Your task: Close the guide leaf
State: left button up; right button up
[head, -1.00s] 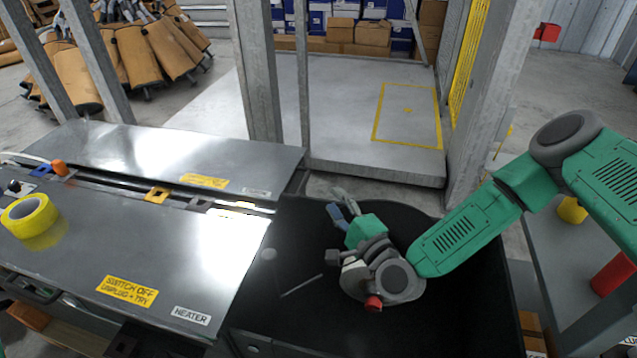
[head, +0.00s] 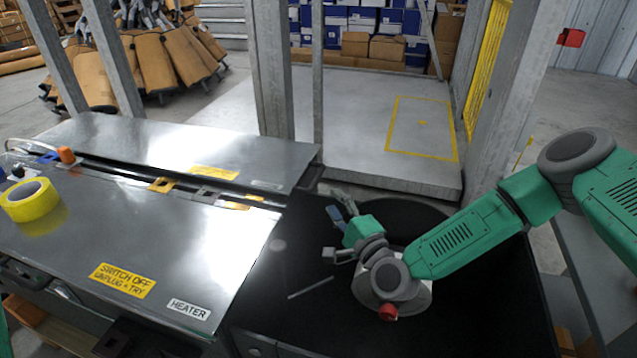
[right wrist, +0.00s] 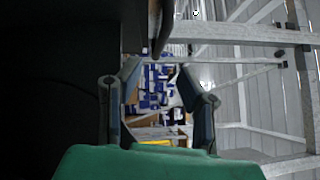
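Two shiny metal leaves form a bench top, a far leaf (head: 190,150) and a near leaf (head: 130,230) with "SWITCH OFF UNPLUG + TRY" and "HEATER" labels. A narrow slot separates them. I cannot tell which part is the guide leaf. My right gripper (head: 337,205) is over the black surface, right of the leaves, and appears to touch neither. In the right wrist view the right gripper (right wrist: 158,72) is open, with nothing between its fingertips. A dark edge hangs above and beyond them. My left gripper is not in view.
A yellow tape roll (head: 30,199) lies on the near leaf. Orange and dark clips (head: 162,185) sit along the slot. The black surface (head: 300,320) fills the front right. Grey posts (head: 268,80) stand behind the bench. A grey shelf (head: 590,270) stands at right.

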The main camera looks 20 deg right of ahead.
aim_at(317, 176)
jog(key=b+x, duration=0.1)
jog(key=x, duration=0.8)
jog(key=shift+w+a+r+b, duration=0.1)
jog(key=shift+w+a+b, duration=0.1)
jog(key=shift+b, duration=0.15)
grip_shut()
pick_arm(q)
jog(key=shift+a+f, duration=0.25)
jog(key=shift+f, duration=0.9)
pick_arm(e)
jog(key=shift+d, duration=0.15)
